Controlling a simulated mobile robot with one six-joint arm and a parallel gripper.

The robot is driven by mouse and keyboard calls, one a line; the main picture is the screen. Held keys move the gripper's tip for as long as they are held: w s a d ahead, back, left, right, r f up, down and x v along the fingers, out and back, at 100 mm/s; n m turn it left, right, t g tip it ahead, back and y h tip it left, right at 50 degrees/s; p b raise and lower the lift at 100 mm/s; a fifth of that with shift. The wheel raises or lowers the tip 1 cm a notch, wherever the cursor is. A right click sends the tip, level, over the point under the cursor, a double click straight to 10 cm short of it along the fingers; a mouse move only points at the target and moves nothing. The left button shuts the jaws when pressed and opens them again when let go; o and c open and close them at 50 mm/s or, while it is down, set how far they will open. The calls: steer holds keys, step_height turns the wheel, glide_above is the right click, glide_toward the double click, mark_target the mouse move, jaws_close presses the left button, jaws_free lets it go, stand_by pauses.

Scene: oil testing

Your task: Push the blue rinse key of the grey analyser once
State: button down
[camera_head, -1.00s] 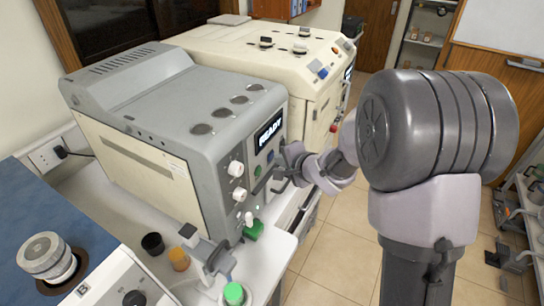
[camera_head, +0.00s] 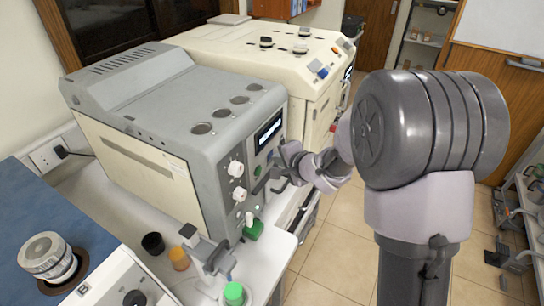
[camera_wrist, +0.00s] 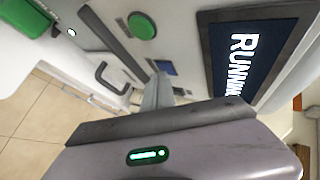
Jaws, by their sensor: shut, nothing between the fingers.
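The grey analyser (camera_head: 150,125) stands on the white bench at the left, its front panel facing right. Its dark screen (camera_head: 268,131) shows white text, which reads "RUNNIN…" on the screen in the wrist view (camera_wrist: 245,55), partly cut off. A small blue key (camera_wrist: 166,67) shows in the wrist view just past my fingertips, partly hidden by them. I cannot tell whether they touch it. My gripper (camera_head: 284,158) is shut and empty, close to the panel below the screen. It also shows in the wrist view (camera_wrist: 158,88).
A round green button (camera_wrist: 142,26) sits near the blue key on the panel. White knobs (camera_head: 237,168) stick out left of my gripper. A cream machine (camera_head: 250,45) stands behind the analyser. Small jars (camera_head: 153,243) and a green-capped bottle (camera_head: 234,293) stand in front.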

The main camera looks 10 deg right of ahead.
steer(key=shift+s+d+p, duration=0.35)
steer(key=shift+s+d, duration=0.15)
steer(key=shift+d, duration=0.1)
steer(key=s+d+p, duration=0.1)
steer(key=d, duration=0.1)
steer(key=s+d+p, duration=0.1)
steer(key=s+d, duration=0.1)
stand_by(0.3)
stand_by(0.6)
